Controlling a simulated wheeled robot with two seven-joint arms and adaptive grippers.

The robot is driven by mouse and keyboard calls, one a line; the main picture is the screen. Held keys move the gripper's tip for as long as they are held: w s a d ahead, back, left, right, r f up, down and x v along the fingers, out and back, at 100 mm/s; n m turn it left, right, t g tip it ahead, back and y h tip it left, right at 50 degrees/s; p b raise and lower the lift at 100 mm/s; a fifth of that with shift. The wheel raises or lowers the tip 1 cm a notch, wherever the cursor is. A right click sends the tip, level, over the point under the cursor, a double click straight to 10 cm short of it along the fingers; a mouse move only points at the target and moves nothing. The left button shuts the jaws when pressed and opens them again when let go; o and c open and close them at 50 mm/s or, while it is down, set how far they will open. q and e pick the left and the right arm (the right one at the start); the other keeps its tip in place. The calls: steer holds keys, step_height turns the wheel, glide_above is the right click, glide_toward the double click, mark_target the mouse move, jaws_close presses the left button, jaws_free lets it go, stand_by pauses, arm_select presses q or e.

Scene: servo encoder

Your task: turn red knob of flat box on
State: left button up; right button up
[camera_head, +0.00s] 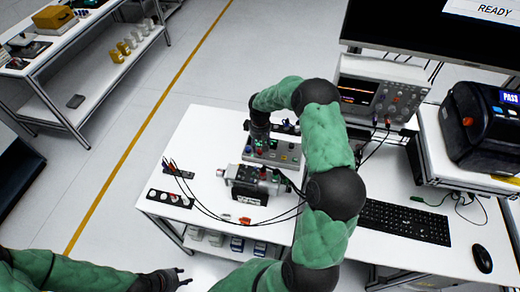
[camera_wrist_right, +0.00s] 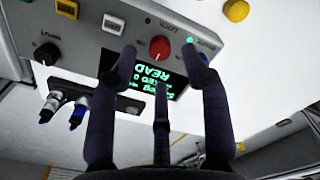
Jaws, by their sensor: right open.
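The flat grey box (camera_head: 285,157) stands on the white table, partly covered by my right gripper in the head view. In the right wrist view, the box (camera_wrist_right: 85,30) shows a red knob (camera_wrist_right: 160,48), a small green light (camera_wrist_right: 189,41) and a dark display with green text. My right gripper (camera_wrist_right: 162,62) is open and empty. Its two outer fingertips appear on either side of the red knob in the picture; contact cannot be told. My left gripper (camera_head: 182,276) is open and empty at the lower left, away from the box.
A motor unit (camera_head: 252,183) with cables stands just in front of the box. An oscilloscope (camera_head: 378,95) stands behind right. A keyboard (camera_head: 405,221) and mouse (camera_head: 482,258) lie at right.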

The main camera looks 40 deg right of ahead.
mark_target(260, 151)
steer(key=shift+f, duration=1.65)
jaws_close()
